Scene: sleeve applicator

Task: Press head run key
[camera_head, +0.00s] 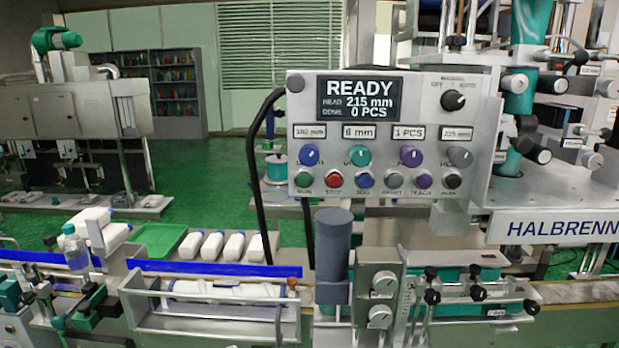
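The control panel (400,112) faces me at centre right. Its display (358,98) reads READY, 215 mm and 0 PCS. The bottom row of round keys holds a green key (302,179), a red key (333,179), a blue key (364,180), a grey key (393,180), a purple key (424,181) and a dark key (453,180). Their small labels are blurred. The red one seems to read STOP and the purple one TEACH. I cannot tell for sure which is the head run key. Neither of my grippers is in view.
Above the keys are coloured knobs (309,155) and a black selector (453,99). A black cable (258,170) hangs left of the panel. A grey-blue cylinder (333,240) stands below it. White bottles (234,246) lie beside a green tray (155,240). The space before the panel looks clear.

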